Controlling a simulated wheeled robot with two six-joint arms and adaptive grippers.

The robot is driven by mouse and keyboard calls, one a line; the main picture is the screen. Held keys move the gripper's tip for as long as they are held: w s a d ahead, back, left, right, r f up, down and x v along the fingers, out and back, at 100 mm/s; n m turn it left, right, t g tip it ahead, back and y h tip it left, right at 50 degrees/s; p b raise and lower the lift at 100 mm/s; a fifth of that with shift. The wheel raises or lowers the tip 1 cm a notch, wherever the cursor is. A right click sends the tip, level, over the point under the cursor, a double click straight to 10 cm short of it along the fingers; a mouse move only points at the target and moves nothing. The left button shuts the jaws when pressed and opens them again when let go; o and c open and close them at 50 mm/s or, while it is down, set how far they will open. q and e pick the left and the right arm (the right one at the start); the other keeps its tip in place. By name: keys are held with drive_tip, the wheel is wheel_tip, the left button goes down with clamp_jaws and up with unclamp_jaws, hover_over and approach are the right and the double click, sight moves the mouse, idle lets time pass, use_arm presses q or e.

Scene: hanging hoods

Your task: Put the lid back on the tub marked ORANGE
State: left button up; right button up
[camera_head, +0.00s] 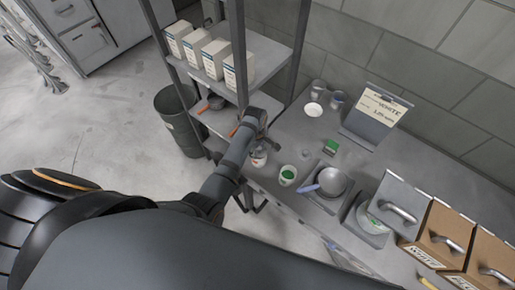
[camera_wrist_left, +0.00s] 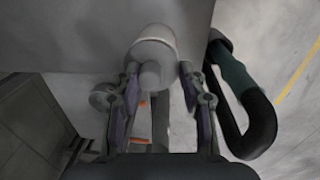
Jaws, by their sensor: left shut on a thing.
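My left gripper (camera_head: 259,149) comes down over the counter's left end, at a small white tub (camera_head: 258,160) with a reddish mark. In the left wrist view the left gripper (camera_wrist_left: 158,72) is shut on a pale round knobbed thing (camera_wrist_left: 151,76), which looks like a lid. A wider pale cylinder (camera_wrist_left: 155,42) shows right behind it. I cannot tell whether the lid touches the tub. A white tub with green contents (camera_head: 288,174) stands open just to the right. I can read no ORANGE marking on either tub. My right gripper is not in view.
A grey pan (camera_head: 334,182) with a blue handle, a green box (camera_head: 332,146) and cups (camera_head: 318,88) stand on the counter. A WHITE sign (camera_head: 376,114) stands behind. Handled boxes (camera_head: 432,240) fill the right. A shelf post (camera_head: 240,60) stands close to my left arm.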

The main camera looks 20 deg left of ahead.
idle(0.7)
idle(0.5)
use_arm(q)
drive_tip(key=shift+f, duration=0.15)
clamp_jaws()
drive_tip(key=shift+w+d+r, duration=0.15)
drive_tip(key=shift+w+r, duration=0.1)
drive_tip(key=shift+w, duration=0.2)
idle(0.4)
drive_tip(key=o, duration=1.2)
unclamp_jaws()
